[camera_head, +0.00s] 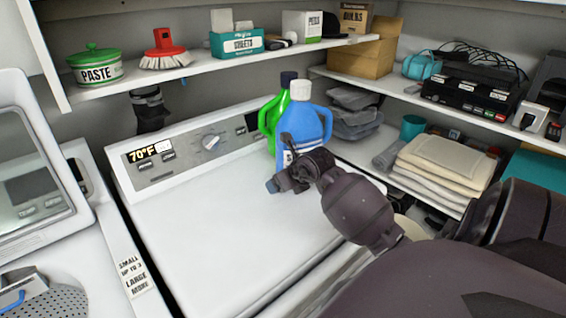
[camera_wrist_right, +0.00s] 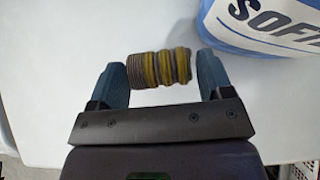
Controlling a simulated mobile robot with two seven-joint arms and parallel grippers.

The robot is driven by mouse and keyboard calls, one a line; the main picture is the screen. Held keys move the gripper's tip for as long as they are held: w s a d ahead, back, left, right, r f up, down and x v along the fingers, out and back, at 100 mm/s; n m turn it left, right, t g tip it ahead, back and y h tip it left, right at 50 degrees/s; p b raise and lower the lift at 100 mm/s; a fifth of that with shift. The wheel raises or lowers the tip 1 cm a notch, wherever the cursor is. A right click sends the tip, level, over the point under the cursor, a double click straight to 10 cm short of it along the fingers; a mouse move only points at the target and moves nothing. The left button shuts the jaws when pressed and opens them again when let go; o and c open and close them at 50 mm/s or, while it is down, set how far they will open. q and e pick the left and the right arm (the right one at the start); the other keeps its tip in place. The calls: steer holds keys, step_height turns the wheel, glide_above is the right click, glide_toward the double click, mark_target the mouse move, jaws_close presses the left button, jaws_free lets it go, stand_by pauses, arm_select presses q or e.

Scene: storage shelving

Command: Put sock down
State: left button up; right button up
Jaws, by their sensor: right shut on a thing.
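My right gripper (camera_wrist_right: 160,82) is shut on a rolled sock (camera_wrist_right: 158,68) with grey and yellow-brown ribbed bands, held between its two blue fingers in the right wrist view. In the head view my right gripper (camera_head: 277,184) is over the white machine top (camera_head: 215,235), in front of the blue bottle. The sock is hard to make out there, and I cannot tell whether it touches the surface. My left gripper is not in view.
A blue bottle (camera_head: 304,125) and a green bottle (camera_head: 270,120) stand at the back of the machine top; the blue one is close to my right gripper. The machine top's left and front are clear. Folded towels (camera_head: 445,165) lie on the right shelf.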

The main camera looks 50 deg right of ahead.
steer(key=shift+f, duration=2.05)
steer(key=shift+f, duration=0.2)
steer(key=o, duration=1)
steer(key=shift+r, duration=0.15)
